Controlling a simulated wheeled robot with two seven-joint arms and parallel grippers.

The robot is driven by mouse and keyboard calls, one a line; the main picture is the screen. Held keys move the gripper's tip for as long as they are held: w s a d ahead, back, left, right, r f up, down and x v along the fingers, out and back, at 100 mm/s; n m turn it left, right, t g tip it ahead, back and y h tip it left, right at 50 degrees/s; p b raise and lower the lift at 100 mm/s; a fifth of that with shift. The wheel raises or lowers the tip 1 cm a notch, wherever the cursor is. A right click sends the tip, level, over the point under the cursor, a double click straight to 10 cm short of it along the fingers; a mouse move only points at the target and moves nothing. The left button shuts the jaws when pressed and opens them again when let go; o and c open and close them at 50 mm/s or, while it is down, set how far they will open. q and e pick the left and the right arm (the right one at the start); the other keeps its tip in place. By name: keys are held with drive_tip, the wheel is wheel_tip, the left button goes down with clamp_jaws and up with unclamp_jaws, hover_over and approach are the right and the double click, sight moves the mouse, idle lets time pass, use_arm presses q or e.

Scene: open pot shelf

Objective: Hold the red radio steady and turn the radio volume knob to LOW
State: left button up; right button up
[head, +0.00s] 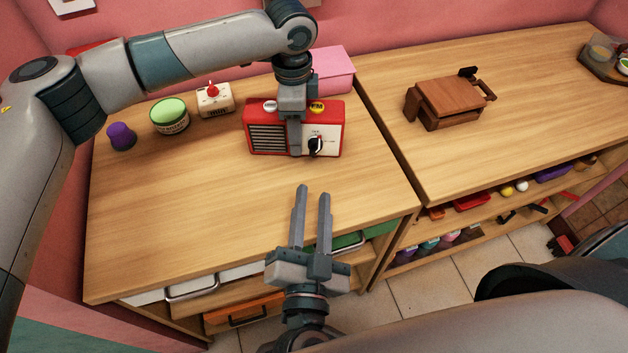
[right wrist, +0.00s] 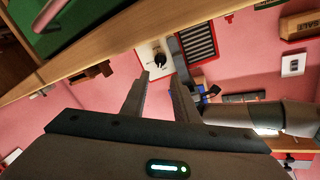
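The red radio (head: 335,118) stands upright on the left wooden counter. Its grille is on the left of its front and its white dial panel on the right, with the black volume knob (head: 315,146) on it. The panel's lettering is too small to read. My left gripper (head: 296,135) comes down over the radio's middle, one finger along the front; the other finger is hidden behind the radio. My right gripper (head: 312,192) is open and empty in front of the radio, apart from it. In the right wrist view, the knob (right wrist: 157,57) shows beyond the fingers (right wrist: 162,76).
A purple cup (head: 121,136), a green-lidded jar (head: 170,115) and a cream box with a red top (head: 215,99) stand left of the radio. A pink box (head: 332,68) is behind it. A wooden stand (head: 447,100) is on the right counter. The counter front is clear.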

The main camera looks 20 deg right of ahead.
drive_tip(key=shift+v, duration=1.05)
